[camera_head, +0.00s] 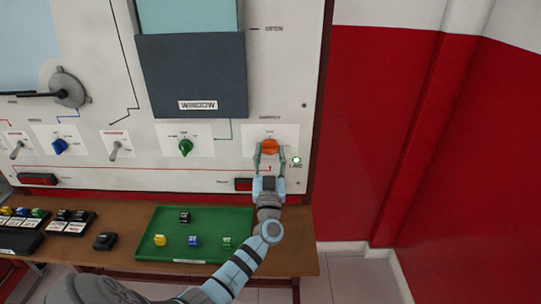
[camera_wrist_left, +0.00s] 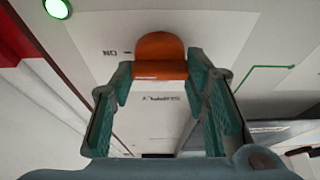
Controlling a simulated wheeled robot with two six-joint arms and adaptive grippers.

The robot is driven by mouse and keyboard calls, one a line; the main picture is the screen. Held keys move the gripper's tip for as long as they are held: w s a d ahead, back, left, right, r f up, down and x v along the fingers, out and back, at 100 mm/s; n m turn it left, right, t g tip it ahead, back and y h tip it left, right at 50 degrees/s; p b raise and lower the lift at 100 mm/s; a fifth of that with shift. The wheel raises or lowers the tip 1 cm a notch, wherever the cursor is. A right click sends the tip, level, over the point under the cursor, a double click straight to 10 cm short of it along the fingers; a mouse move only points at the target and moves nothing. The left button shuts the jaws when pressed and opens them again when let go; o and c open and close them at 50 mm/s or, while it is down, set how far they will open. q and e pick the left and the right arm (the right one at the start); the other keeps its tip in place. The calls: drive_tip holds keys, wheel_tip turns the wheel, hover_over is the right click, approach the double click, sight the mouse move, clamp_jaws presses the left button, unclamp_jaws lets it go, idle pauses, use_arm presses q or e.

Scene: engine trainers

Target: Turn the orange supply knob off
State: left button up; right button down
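The orange supply knob (camera_head: 269,147) is on a white plate low on the right side of the upright panel. My left gripper (camera_head: 269,160) reaches up to it from below, with one finger on each side of the knob. In the left wrist view the knob (camera_wrist_left: 160,56) sits between the green fingertips (camera_wrist_left: 160,75), which appear to touch its two sides. Part of an "ON" mark shows to the left of the knob there. The knob's exact pointing direction is hard to tell. My right gripper is not in view.
A lit lamp (camera_head: 296,161) is just right of the knob. A green knob (camera_head: 185,147), a blue knob (camera_head: 60,146) and toggle switches are further left. Below, a brown table (camera_head: 130,258) carries a green tray (camera_head: 215,219) with small blocks. A red-and-white wall (camera_head: 370,120) stands right.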

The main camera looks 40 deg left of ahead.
use_arm(q)
drive_tip(key=c, duration=0.4)
drive_tip(key=shift+o, duration=0.2)
drive_tip(key=shift+n+g, duration=0.3)
drive_tip(key=shift+n, duration=0.3)
drive_tip(key=n+g+y+p, duration=0.1)
drive_tip(key=n, duration=0.1)
drive_tip(key=n+g+y+p, duration=0.1)
drive_tip(key=n, duration=0.2)
drive_tip(key=shift+d, duration=0.1)
drive_tip(key=n+g+p, duration=0.1)
drive_tip(key=n, duration=0.2)
drive_tip(key=n+g+y+p, duration=0.1)
drive_tip(key=n, duration=0.2)
drive_tip(key=shift+w+r+g, duration=0.1)
drive_tip(key=shift+g, duration=0.2)
drive_tip(key=n+g+p, duration=0.2)
drive_tip(key=n, duration=0.3)
drive_tip(key=shift+r+n, duration=0.1)
drive_tip(key=shift+n, duration=0.3)
drive_tip(key=shift+n+g+h+p, duration=0.25)
drive_tip(key=shift+n+g+p, duration=0.3)
drive_tip(key=shift+n, duration=0.55)
drive_tip(key=shift+n+g+h+p, duration=0.3)
drive_tip(key=shift+n+p, duration=0.45)
drive_tip(key=shift+n, duration=0.35)
